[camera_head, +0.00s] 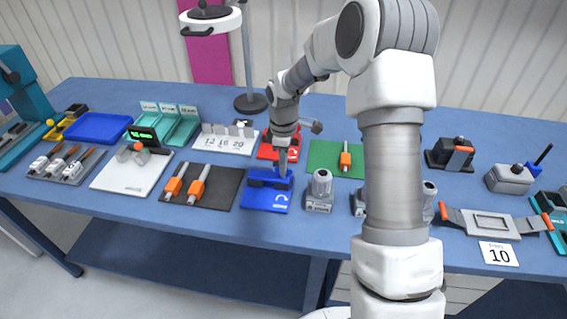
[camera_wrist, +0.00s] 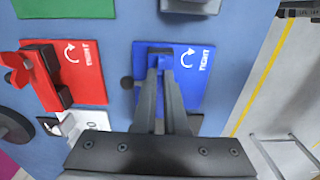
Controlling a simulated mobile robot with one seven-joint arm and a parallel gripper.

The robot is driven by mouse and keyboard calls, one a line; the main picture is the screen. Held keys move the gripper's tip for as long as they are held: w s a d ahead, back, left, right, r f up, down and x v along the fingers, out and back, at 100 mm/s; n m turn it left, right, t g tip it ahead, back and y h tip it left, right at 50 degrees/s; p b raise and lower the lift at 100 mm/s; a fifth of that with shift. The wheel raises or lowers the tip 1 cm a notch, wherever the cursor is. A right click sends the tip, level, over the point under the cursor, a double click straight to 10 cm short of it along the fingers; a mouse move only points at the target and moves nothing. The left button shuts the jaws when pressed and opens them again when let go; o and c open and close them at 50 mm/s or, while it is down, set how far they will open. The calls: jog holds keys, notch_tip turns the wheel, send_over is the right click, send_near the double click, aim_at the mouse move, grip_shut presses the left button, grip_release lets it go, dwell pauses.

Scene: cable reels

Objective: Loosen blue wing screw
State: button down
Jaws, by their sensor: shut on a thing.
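A blue plate (camera_head: 264,203) with a white curved arrow lies near the front of the bench; it also shows in the wrist view (camera_wrist: 203,88), with a "TIGHT" label.
A red plate with a red wing screw (camera_wrist: 55,75) is beside the blue one. A grey fixture (camera_head: 320,190) stands close on the right, and a dark mat (camera_head: 218,185) with orange-handled tools lies left. A green mat (camera_head: 325,155) is behind right.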

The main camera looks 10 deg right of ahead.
jog(key=shift+n, duration=0.4)
jog(key=c, duration=1)
grip_release()
jog(key=shift+o, duration=0.2)
jog(key=shift+r, duration=0.15)
notch_tip(320, 180, up, 17)
jog(key=shift+r, duration=0.1)
